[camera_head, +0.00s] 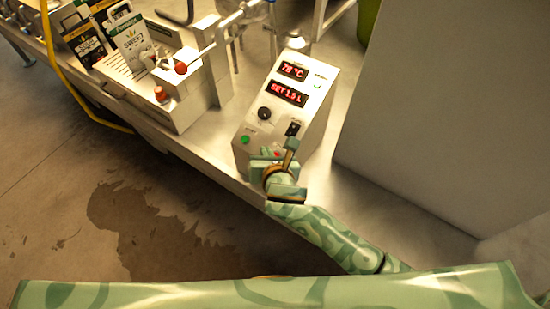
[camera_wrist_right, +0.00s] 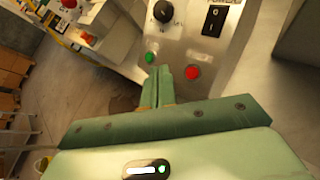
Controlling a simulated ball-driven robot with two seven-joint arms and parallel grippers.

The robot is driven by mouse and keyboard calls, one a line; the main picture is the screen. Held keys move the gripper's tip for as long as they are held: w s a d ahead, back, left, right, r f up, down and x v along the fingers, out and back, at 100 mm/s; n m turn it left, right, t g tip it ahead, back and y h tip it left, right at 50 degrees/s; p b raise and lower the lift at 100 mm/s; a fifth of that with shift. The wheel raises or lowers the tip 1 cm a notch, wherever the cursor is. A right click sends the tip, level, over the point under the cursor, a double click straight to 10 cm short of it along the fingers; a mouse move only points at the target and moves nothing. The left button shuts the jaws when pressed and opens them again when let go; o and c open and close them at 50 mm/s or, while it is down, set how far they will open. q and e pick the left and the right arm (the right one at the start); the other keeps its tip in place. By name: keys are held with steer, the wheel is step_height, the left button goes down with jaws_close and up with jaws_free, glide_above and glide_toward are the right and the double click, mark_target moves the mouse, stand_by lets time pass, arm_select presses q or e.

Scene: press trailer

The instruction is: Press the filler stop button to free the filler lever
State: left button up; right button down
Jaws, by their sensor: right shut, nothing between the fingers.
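The filler lever (camera_head: 203,52), tipped with a red ball, is on the pale filler block at the upper middle of the head view. A red mushroom button (camera_head: 161,94) stands on the block's front; it also shows in the wrist view (camera_wrist_right: 86,38). The control box has a green button (camera_wrist_right: 151,58) and a red button (camera_wrist_right: 193,73). The frames do not show which red button is the filler stop. My right gripper (camera_wrist_right: 158,70) is shut and empty, its fingertips in front of the box between the green and red buttons; contact cannot be told. My left gripper is out of view.
The control box (camera_head: 252,118) has two lit displays, a black knob (camera_wrist_right: 163,11) and a black power switch (camera_wrist_right: 213,20). Printed cartons (camera_head: 131,40) stand at the upper left. A large grey panel (camera_head: 430,120) is at the right. Open floor lies in front of the counter.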

step_height(320, 180, down, 5)
steer(key=w+d+b, duration=0.1)
steer(key=w+b, duration=0.1)
steer(key=b, duration=0.2)
steer(key=shift+w+d+f, duration=0.2)
steer(key=shift+d, duration=0.1)
stand_by(0.3)
steer(key=shift+w+d+f, duration=0.1)
steer(key=shift+f, duration=0.05)
stand_by(1.3)
steer(key=shift+f, duration=0.2)
